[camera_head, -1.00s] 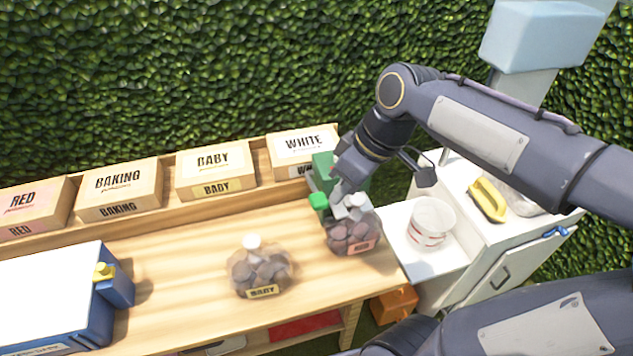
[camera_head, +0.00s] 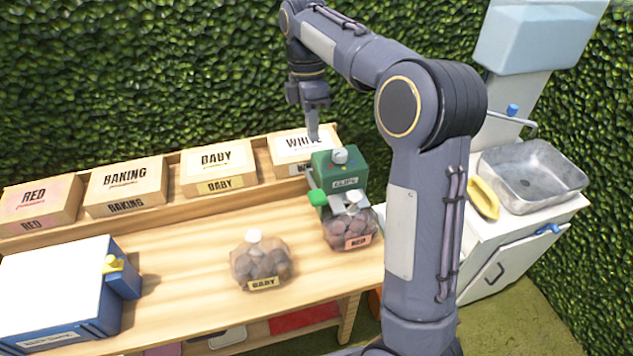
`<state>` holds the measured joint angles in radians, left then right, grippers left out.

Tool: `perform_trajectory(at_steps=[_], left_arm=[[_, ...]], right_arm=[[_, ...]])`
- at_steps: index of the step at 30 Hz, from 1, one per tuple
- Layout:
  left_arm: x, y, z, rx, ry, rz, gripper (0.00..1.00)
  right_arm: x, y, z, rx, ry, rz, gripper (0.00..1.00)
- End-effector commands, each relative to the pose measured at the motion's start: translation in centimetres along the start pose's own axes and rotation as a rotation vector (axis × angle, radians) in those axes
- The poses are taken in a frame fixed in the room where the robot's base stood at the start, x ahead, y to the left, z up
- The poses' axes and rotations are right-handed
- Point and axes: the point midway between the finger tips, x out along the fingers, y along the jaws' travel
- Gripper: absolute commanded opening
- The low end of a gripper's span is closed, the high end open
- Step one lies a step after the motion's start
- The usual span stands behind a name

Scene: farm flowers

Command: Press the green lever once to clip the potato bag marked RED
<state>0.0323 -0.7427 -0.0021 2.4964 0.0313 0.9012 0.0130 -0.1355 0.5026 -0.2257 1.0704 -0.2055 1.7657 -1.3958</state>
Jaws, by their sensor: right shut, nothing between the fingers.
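The potato bag marked RED (camera_head: 349,230) stands at the right end of the wooden table, its top at the front of the green clip machine (camera_head: 336,165). The bright green lever (camera_head: 318,198) sticks out at the machine's left side. Grey metal parts at the machine's front cover the bag's neck, so I cannot tell whether a clip is on it. My right gripper (camera_head: 313,132) is shut and empty, pointing down in front of the WHITE box, above and behind the lever and apart from it. My left gripper is not in view.
A bag marked BABY (camera_head: 261,264) stands left of the RED bag. Boxes marked RED (camera_head: 40,204), BAKING (camera_head: 124,187), BABY (camera_head: 219,169) and WHITE (camera_head: 300,146) line the back. A blue machine (camera_head: 62,290) stands at the left. A sink (camera_head: 530,175) is at the right.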

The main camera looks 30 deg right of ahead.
Motion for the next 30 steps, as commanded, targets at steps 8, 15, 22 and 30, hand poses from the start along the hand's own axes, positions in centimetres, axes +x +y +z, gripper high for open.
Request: perform_trajectory(at_steps=[8,15,22,30], left_arm=[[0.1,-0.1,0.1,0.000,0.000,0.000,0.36],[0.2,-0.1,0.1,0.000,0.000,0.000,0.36],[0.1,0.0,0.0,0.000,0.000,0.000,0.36],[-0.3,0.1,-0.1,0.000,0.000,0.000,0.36]], right_arm=[[1.1,0.0,0.0,0.002,0.000,-0.002,0.00],[5.7,-0.1,0.0,0.002,0.000,-0.004,0.00],[10.4,-0.1,0.0,0.003,0.000,-0.003,0.00],[13.5,-0.1,0.0,0.003,0.001,0.000,0.00]])
